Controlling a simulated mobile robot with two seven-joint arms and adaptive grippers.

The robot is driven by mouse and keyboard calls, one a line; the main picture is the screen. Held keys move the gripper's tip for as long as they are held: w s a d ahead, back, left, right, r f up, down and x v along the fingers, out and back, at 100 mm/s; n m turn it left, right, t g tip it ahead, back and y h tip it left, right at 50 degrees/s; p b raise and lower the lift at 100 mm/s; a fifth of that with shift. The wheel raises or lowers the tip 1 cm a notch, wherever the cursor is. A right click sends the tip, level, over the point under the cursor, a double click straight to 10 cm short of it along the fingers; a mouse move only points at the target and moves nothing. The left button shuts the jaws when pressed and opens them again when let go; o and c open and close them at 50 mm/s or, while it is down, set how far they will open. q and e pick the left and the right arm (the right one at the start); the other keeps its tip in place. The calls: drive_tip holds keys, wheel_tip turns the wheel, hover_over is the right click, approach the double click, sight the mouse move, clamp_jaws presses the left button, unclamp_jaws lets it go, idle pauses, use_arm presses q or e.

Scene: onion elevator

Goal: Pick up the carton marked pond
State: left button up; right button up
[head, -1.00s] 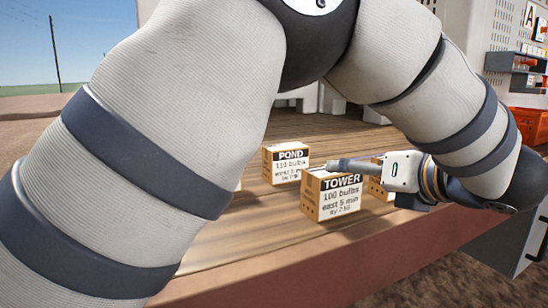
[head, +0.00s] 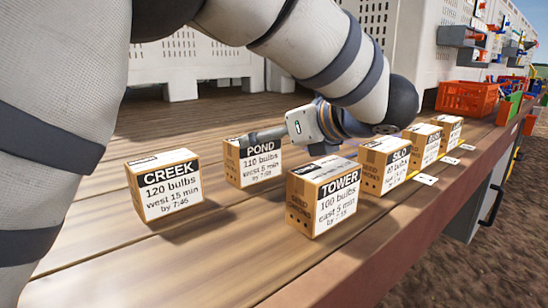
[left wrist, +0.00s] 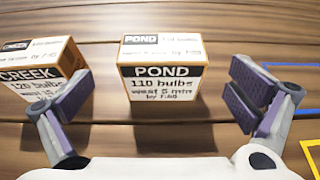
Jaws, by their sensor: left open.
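The carton marked POND (head: 258,165) stands upright on the wooden deck, between the CREEK and TOWER cartons in the head view. In the left wrist view the POND carton (left wrist: 160,82) is upright, its label facing me. My left gripper (head: 252,138) is open; in the head view its fingers overlap the POND carton's upper edge. In the left wrist view the open fingers of my left gripper (left wrist: 160,98) stand to either side of the POND carton's front, with gaps; I cannot tell whether they reach around it. My right gripper is not in view.
The CREEK carton (head: 165,188) stands left; in the left wrist view it is close by the left finger (left wrist: 35,75). The TOWER carton (head: 324,200) stands in front right. Several more cartons, including SILO (head: 388,165), line the deck toward an orange crate (head: 467,97).

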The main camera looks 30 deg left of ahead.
sight(253, 158)
use_arm(q)
drive_tip(key=x, duration=0.6)
drive_tip(key=shift+w+r, duration=0.2)
drive_tip(key=shift+r, duration=0.05)
drive_tip(key=c, duration=1.4)
drive_tip(key=shift+c, duration=1.4)
drive_tip(key=shift+r, duration=0.2)
